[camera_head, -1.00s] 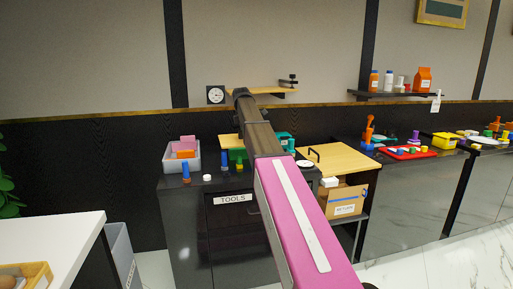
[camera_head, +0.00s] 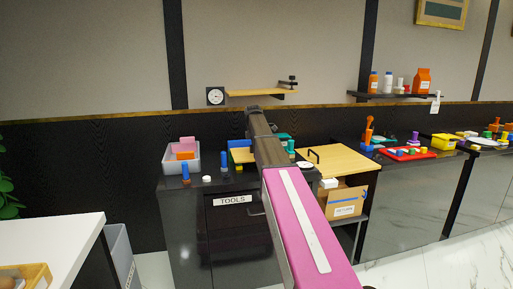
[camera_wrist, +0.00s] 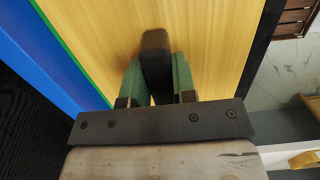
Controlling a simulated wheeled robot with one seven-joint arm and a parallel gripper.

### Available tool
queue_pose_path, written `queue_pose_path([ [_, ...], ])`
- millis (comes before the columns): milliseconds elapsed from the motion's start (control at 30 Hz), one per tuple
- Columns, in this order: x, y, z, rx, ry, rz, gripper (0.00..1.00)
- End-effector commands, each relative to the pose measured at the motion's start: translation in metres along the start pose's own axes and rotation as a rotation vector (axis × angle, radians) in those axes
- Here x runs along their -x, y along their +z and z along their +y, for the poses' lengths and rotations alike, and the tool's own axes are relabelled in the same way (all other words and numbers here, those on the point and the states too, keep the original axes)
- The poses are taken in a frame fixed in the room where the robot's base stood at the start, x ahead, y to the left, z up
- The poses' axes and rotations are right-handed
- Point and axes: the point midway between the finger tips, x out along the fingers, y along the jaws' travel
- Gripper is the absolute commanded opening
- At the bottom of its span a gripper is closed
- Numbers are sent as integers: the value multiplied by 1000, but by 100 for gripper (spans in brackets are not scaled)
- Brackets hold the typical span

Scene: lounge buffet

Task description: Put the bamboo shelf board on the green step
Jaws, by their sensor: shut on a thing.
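The bamboo shelf board (camera_head: 242,156) is low over the steps on the black cabinet, partly hidden by my arm. In the wrist view, the board (camera_wrist: 220,45) fills the middle, flat, with a dark upright handle (camera_wrist: 155,55) on it. My gripper (camera_wrist: 158,78) is shut on that handle, a green finger on each side. A thin edge of the green step (camera_wrist: 72,52) shows along the board's left side; the board hides the rest. I cannot tell whether board and step touch. The blue step (camera_wrist: 45,65) lies beyond that edge.
A grey bin (camera_head: 182,157) with pink and orange things stands left on the cabinet. Blue pegs (camera_head: 223,160) stand near its front. A wall shelf (camera_head: 262,93) hangs above.

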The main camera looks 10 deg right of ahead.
Motion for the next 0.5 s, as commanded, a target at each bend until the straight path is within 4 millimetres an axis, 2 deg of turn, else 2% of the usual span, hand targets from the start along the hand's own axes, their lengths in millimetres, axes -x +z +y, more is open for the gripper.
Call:
queue_pose_path([
  [200,-2,0,0,0,0,0,0],
  [233,-2,0,0,0,0,0,28],
  [300,-2,0,0,0,0,0,51],
  [500,-2,0,0,0,0,0,51],
])
